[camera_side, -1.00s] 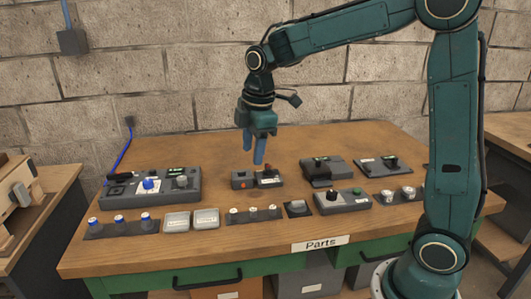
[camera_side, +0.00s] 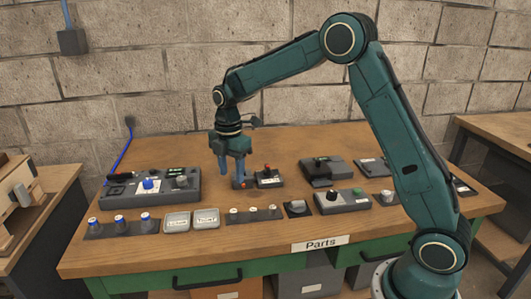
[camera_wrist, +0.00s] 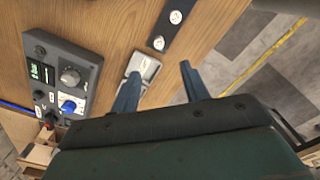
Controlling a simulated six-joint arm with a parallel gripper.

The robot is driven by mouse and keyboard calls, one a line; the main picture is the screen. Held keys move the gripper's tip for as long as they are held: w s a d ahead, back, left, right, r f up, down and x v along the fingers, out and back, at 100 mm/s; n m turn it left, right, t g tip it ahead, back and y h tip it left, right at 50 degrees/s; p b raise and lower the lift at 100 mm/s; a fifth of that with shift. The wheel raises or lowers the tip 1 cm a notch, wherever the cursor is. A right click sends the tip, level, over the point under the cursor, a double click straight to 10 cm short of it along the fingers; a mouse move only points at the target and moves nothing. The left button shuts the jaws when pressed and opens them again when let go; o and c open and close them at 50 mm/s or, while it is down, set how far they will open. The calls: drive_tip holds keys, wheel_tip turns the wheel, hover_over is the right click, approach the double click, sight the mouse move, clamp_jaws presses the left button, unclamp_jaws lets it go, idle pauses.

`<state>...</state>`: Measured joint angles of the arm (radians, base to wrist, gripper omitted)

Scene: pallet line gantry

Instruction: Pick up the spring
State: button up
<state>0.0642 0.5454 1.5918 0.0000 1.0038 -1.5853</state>
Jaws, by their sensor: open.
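My gripper (camera_side: 231,180) is low over the table, left of the small box with red buttons, its fingers pointing down. In the wrist view, its two fingers (camera_wrist: 160,84) stand wide apart with nothing held between them. I cannot make out a spring for certain in either view. Two small light trays (camera_side: 177,222) (camera_side: 206,218) with labels sit near the front of the table; the labels are too small to read surely. In the wrist view, a light tray (camera_wrist: 142,66) shows between the fingers, partly hidden by the left finger.
A control box with knobs (camera_side: 184,182) stands left of my gripper. A red-button box (camera_side: 268,178) is close on its right. A strip with white-topped pieces (camera_side: 256,215) and one with blue-ringed pieces (camera_side: 120,226) line the front. More boxes stand to the right.

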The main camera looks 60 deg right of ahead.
hover_over(233, 210)
drive_tip(key=f, duration=0.8)
drive_tip(key=shift+s+f, duration=0.1)
drive_tip(key=shift+s, duration=0.15)
drive_tip(key=shift+w+f, duration=0.1)
drive_tip(key=shift+f, duration=2.5)
clamp_jaws()
drive_tip(key=shift+r, duration=0.2)
wheel_tip(233, 210, up, 20)
drive_tip(key=shift+f, duration=0.15)
